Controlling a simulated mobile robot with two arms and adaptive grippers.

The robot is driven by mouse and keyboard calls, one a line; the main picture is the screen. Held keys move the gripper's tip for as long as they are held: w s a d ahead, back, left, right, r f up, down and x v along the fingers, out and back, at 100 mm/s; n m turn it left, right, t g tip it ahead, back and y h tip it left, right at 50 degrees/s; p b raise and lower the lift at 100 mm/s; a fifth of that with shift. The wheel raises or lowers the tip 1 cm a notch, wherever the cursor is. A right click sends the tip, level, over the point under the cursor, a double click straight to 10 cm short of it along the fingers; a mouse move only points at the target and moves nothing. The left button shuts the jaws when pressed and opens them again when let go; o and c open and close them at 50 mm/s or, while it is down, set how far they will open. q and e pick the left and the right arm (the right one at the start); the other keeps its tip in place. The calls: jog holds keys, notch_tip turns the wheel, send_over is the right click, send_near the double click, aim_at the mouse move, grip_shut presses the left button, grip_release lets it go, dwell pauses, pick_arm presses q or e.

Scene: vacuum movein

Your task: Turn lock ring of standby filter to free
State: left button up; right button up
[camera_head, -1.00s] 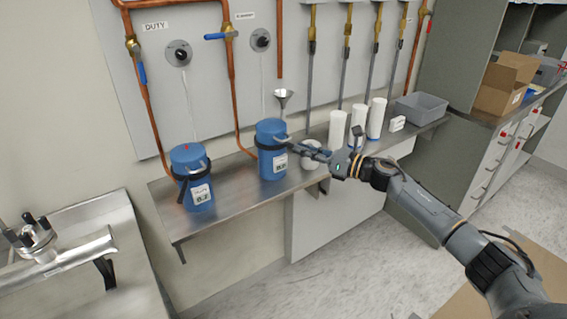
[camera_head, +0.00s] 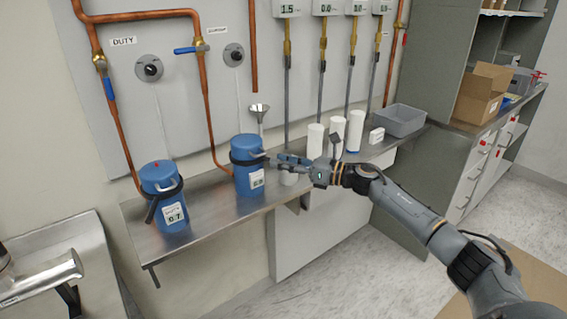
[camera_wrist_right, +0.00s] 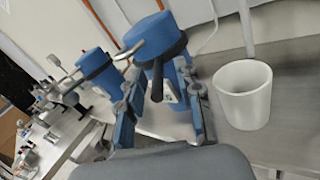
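The standby filter is the right-hand blue canister (camera_head: 249,180), upright on the steel shelf, with a black lock ring around its upper part and a silver handle on top. In the right wrist view the standby filter (camera_wrist_right: 158,38) stands just ahead, and a black lever (camera_wrist_right: 157,82) of its ring points toward the camera. My right gripper (camera_head: 276,161) is at the canister's right side. In the wrist view my right gripper (camera_wrist_right: 160,90) has its fingers apart, with the lever between them; contact cannot be told. My left gripper is out of view.
The duty filter (camera_head: 164,205) stands left on the shelf (camera_head: 210,200). A white cup (camera_wrist_right: 244,95) is close to the right gripper. White cylinders (camera_head: 315,141) and a grey bin (camera_head: 398,121) are farther right.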

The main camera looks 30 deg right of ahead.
jog(key=shift+s+d+f, duration=0.1)
jog(key=shift+s+d, duration=0.15)
jog(key=shift+s, duration=0.15)
jog(key=v, duration=1.1)
